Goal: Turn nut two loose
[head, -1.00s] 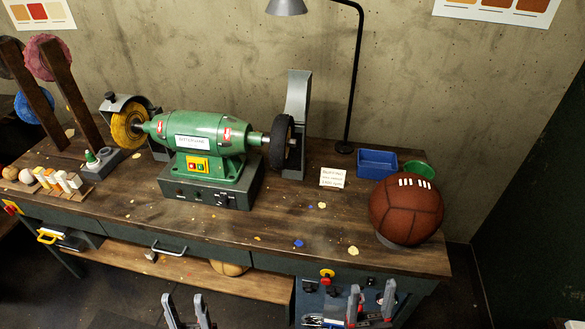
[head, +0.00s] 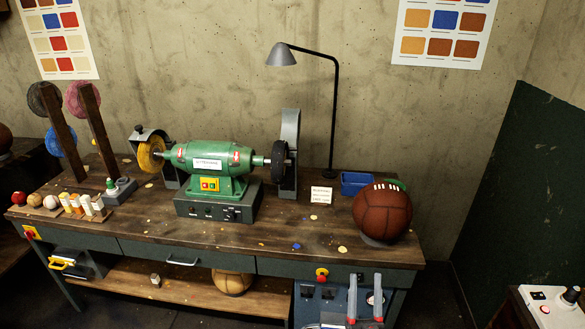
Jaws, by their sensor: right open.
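A green bench polisher (head: 210,158) stands on a grey control box on the wooden workbench. A yellow buffing wheel (head: 150,153) is on its left spindle and a dark wheel (head: 279,161) on its right one. No nut shows clearly enough to name, and I cannot tell which would be nut two. My right gripper (head: 365,298) is at the bottom edge, in front of the bench's right end. Its two fingers are upright and apart, with nothing seen between them. My left gripper is out of view.
A brown leather ball (head: 382,213) sits at the bench's right end, near a blue tray (head: 356,183). A desk lamp (head: 334,110) stands behind. The bench's front middle is mostly clear.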

